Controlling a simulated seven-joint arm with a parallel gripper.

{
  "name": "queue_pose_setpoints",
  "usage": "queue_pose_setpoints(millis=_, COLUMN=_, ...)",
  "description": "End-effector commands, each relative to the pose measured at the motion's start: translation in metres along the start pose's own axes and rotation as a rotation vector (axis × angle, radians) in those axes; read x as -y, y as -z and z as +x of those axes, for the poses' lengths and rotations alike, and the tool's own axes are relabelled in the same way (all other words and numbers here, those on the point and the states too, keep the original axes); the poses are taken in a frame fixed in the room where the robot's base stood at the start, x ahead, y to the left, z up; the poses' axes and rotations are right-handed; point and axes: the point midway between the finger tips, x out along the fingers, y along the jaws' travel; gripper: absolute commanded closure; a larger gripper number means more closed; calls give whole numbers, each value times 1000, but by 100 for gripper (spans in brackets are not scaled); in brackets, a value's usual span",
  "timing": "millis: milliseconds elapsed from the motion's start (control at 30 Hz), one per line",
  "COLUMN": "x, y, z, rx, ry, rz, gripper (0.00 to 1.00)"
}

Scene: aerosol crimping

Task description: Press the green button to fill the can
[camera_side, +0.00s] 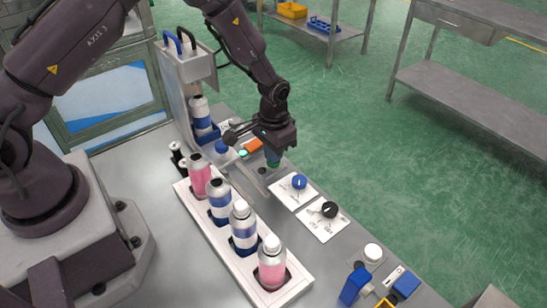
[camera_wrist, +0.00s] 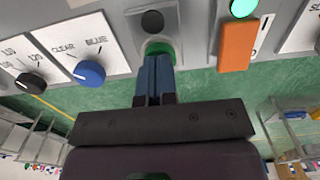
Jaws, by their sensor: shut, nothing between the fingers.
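The green button (camera_wrist: 160,47) sits on a grey panel below a black button (camera_wrist: 152,21) in the wrist view. My gripper (camera_wrist: 155,60) is shut and empty, its blue fingertips overlapping the green button's near edge; whether they touch or press it I cannot tell. In the side view my gripper (camera_side: 273,162) points down at the control panel, and the wrist partly hides the button area. A blue-and-white can (camera_side: 202,117) stands upright at the station under the grey housing (camera_side: 187,64) with black and blue hoses.
A white tray (camera_side: 228,254) holds several pink and blue cans. Beside the green button are an orange handle (camera_wrist: 236,45), a lit green lamp (camera_wrist: 243,8), a blue knob (camera_wrist: 90,73) and a black knob (camera_wrist: 30,82). Blue parts (camera_side: 356,285) lie at the front right.

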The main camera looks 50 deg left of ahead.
Motion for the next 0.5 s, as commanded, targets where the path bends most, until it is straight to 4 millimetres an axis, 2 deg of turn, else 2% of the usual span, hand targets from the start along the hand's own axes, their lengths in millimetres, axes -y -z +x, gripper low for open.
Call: queue_pose_setpoints(millis=500, x=0, y=0, z=2, rx=0, ry=0, rz=0, gripper=100)
